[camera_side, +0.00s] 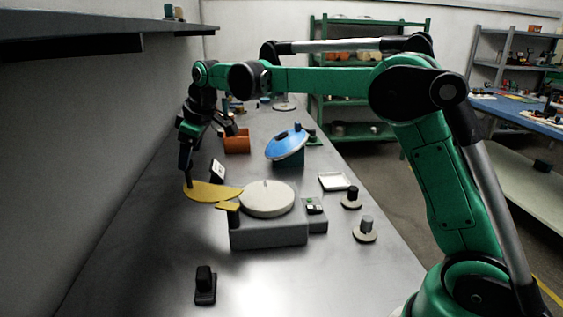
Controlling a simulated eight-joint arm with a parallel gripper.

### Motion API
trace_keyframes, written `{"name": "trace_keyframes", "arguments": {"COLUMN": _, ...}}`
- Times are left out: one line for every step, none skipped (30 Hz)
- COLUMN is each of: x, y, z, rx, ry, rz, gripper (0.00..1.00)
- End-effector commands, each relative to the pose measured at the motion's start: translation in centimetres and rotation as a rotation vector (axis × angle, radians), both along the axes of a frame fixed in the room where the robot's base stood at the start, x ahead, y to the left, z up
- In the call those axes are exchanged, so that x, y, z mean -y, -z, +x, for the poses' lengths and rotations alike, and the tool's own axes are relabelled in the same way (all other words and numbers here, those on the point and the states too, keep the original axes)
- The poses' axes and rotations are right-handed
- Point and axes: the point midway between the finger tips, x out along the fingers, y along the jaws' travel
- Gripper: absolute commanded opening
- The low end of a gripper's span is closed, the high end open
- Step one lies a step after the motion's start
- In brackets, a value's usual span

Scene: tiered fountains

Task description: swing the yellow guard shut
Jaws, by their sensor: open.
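The yellow guard (212,191) is a flat, curved plate that sticks out to the left of a grey machine (268,235). The machine carries a round, pale disc (267,198) on top, and the guard lies beside the disc, not over it. A small yellow piece (228,206) sits at the machine's left corner near the guard. My gripper (188,180) is open and points down at the guard's far left end. A finger tip is at or very near the guard's edge; I cannot tell whether it touches.
A blue tilted disc on a stand (287,146) and an orange bin (237,142) stand behind the machine. A white tray (337,181) and two knobbed discs (365,231) are to the right. A black block (205,284) sits in front. The metal table is clear at front left.

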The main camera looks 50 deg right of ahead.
Motion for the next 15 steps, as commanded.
{"name": "trace_keyframes", "arguments": {"x": 0.0, "y": 0.3, "z": 0.4, "rx": -0.004, "ry": -0.01, "rz": -0.003, "gripper": 0.7}}
{"name": "trace_keyframes", "arguments": {"x": 0.0, "y": 0.4, "z": 0.6, "rx": -0.005, "ry": -0.014, "rz": -0.005, "gripper": 0.7}}
{"name": "trace_keyframes", "arguments": {"x": 0.0, "y": 0.6, "z": 0.8, "rx": -0.006, "ry": -0.018, "rz": -0.007, "gripper": 0.7}}
{"name": "trace_keyframes", "arguments": {"x": 0.0, "y": 0.8, "z": 0.9, "rx": -0.006, "ry": -0.02, "rz": -0.007, "gripper": 0.7}}
{"name": "trace_keyframes", "arguments": {"x": 0.0, "y": 1.1, "z": 1.0, "rx": -0.007, "ry": -0.021, "rz": -0.008, "gripper": 0.7}}
{"name": "trace_keyframes", "arguments": {"x": 0.0, "y": 1.5, "z": 1.2, "rx": -0.007, "ry": -0.021, "rz": -0.008, "gripper": 0.7}}
{"name": "trace_keyframes", "arguments": {"x": 0.0, "y": 1.9, "z": 1.4, "rx": -0.006, "ry": -0.021, "rz": -0.007, "gripper": 0.7}}
{"name": "trace_keyframes", "arguments": {"x": -0.1, "y": 2.3, "z": 1.6, "rx": -0.006, "ry": -0.021, "rz": -0.007, "gripper": 0.7}}
{"name": "trace_keyframes", "arguments": {"x": -0.1, "y": 2.9, "z": 1.9, "rx": -0.006, "ry": -0.021, "rz": -0.007, "gripper": 0.7}}
{"name": "trace_keyframes", "arguments": {"x": -0.1, "y": 3.3, "z": 2.0, "rx": -0.006, "ry": -0.021, "rz": -0.007, "gripper": 0.7}}
{"name": "trace_keyframes", "arguments": {"x": -0.1, "y": 3.7, "z": 2.2, "rx": -0.006, "ry": -0.021, "rz": -0.007, "gripper": 0.7}}
{"name": "trace_keyframes", "arguments": {"x": -0.2, "y": 4.1, "z": 2.4, "rx": -0.006, "ry": -0.02, "rz": -0.007, "gripper": 0.7}}
{"name": "trace_keyframes", "arguments": {"x": -0.2, "y": 4.4, "z": 2.6, "rx": -0.006, "ry": -0.02, "rz": -0.007, "gripper": 0.7}}
{"name": "trace_keyframes", "arguments": {"x": -0.2, "y": 4.7, "z": 2.7, "rx": -0.006, "ry": -0.02, "rz": -0.007, "gripper": 0.7}}
{"name": "trace_keyframes", "arguments": {"x": -0.2, "y": 5.0, "z": 2.8, "rx": -0.006, "ry": -0.02, "rz": -0.007, "gripper": 0.7}}
